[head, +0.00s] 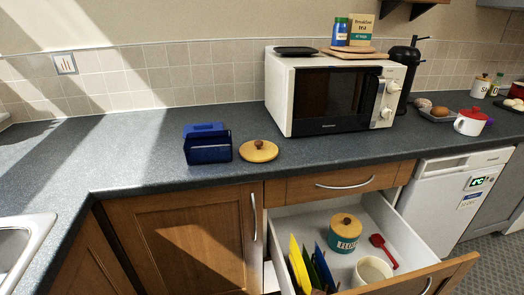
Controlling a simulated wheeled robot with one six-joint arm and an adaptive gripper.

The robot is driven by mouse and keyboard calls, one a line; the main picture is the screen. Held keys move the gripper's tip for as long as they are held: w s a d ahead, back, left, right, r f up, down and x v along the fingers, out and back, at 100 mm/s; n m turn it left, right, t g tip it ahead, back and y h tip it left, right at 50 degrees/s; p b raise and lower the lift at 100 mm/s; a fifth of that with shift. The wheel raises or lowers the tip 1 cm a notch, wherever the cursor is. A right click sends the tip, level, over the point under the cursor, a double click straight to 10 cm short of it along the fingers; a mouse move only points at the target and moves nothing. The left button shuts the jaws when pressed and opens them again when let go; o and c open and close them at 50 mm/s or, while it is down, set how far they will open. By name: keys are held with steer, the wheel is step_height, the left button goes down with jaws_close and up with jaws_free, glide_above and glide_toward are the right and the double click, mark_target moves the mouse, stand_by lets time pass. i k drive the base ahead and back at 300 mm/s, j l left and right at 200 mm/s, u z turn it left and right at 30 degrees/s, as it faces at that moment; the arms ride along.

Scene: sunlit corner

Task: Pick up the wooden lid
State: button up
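A round wooden lid (259,151) with a dark brown knob lies flat on the dark counter, just right of a blue open box-like holder (207,146) and left of the microwave. A flour canister (344,237) in the open drawer also has a wooden top with a knob. My gripper is not in view.
Below, an open drawer (410,236) juts out, holding coloured boards, a red scoop and a pale bowl. The counter's left part (120,140) is clear.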

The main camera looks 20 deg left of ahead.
mark_target(257, 151)
steer(key=j+u, duration=0.15)
steer(key=u, duration=1.35)
steer(key=i+l, duration=0.05)
